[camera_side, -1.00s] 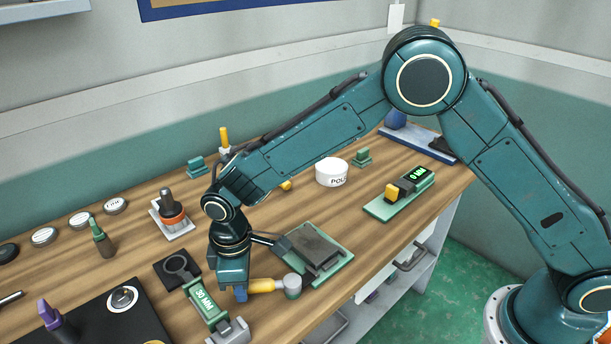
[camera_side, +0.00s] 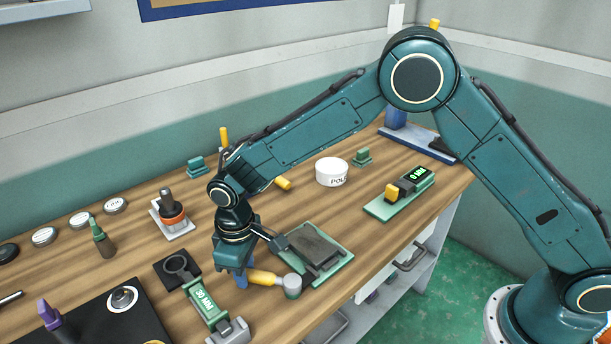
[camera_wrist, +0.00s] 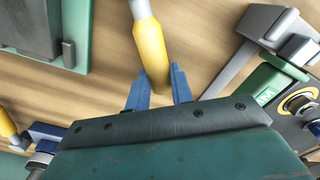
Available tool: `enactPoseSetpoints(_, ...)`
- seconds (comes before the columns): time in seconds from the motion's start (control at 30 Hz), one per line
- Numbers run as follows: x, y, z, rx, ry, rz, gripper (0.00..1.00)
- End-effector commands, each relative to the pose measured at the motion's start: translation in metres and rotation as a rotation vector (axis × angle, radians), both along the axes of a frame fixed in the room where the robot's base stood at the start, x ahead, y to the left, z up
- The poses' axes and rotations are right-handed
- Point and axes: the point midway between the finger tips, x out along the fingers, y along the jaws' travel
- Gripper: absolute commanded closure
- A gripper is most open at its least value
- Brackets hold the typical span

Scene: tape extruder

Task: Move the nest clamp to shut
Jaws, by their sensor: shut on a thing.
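A yellow handle (camera_side: 263,277) with a grey round end (camera_side: 292,286) stands beside the green plate; it appears to be the nest clamp's lever, though its base is hard to make out. In the wrist view the handle (camera_wrist: 152,50) runs up between my fingers to a grey shaft. My gripper (camera_side: 241,281) has its blue fingers on both sides of the handle's free end and is shut on it. The wrist view also shows my fingers (camera_wrist: 156,88). The green plate (camera_side: 346,262) with a dark block (camera_side: 315,246) lies just right of my gripper.
A green gauge reading 30 MM (camera_side: 205,301) with grey jaws (camera_side: 230,332) lies close left and in front of my gripper. A black plate with a ring (camera_side: 172,270) is behind it.

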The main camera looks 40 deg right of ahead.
Motion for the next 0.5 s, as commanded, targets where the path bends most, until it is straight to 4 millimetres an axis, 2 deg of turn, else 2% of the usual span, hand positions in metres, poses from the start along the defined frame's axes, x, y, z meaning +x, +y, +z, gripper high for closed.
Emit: enactPoseSetpoints(0.5, 0.012, -0.024, 0.001, 0.000, 0.000, -0.274, 1.00)
